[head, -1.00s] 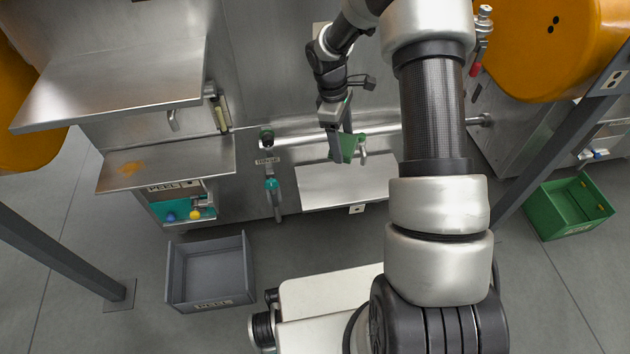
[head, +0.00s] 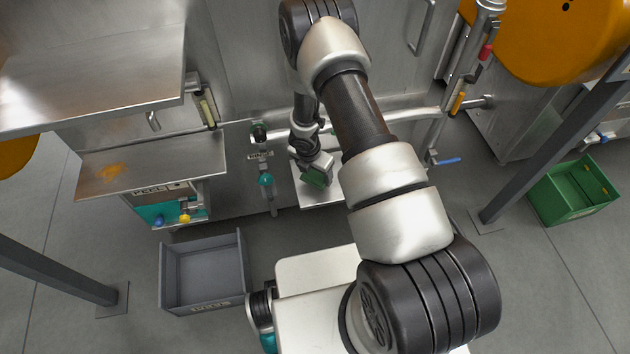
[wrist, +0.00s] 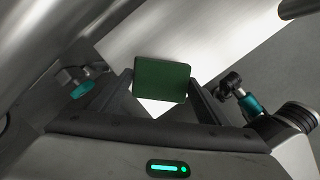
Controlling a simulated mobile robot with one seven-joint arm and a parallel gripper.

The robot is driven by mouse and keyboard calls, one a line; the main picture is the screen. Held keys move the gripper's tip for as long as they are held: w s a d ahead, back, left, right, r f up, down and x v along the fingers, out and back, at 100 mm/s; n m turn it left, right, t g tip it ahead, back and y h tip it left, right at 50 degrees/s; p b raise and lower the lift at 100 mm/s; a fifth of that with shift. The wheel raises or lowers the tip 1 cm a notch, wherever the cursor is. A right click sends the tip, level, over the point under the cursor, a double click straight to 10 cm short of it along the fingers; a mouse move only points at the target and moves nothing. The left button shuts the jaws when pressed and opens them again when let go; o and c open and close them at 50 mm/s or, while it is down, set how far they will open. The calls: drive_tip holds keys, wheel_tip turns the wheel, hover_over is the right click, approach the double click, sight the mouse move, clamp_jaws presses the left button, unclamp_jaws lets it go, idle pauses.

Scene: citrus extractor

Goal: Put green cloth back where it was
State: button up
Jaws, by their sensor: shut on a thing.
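The green cloth (wrist: 162,80) is a small flat dark-green piece held between the two fingertips of my gripper (wrist: 160,92) in the wrist view. In the head view the cloth (head: 314,178) shows at the end of my arm, below the horizontal pipe and over the pale metal shelf. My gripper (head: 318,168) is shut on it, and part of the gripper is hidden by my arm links. The pale shelf (head: 308,198) lies beneath the cloth; I cannot tell whether they touch.
A horizontal steel pipe (head: 400,116) runs along the machine behind my gripper. A teal-handled valve (head: 266,180) hangs to the left. A blue-handled valve (head: 446,160) is to the right. A grey crate (head: 203,305) and a green crate (head: 575,212) stand on the floor.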

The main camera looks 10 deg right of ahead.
sight(314, 176)
drive_tip(key=shift+s+a+b+x, duration=0.15)
drive_tip(key=shift+b+x, duration=0.1)
drive_tip(key=shift+x, duration=0.7)
drive_tip(key=shift+s+a+b+x, duration=0.15)
drive_tip(key=shift+b+x, duration=0.1)
drive_tip(key=shift+x, duration=0.65)
drive_tip(key=shift+f, duration=0.15)
drive_tip(key=shift+f, duration=0.15)
drive_tip(key=o, duration=1.2)
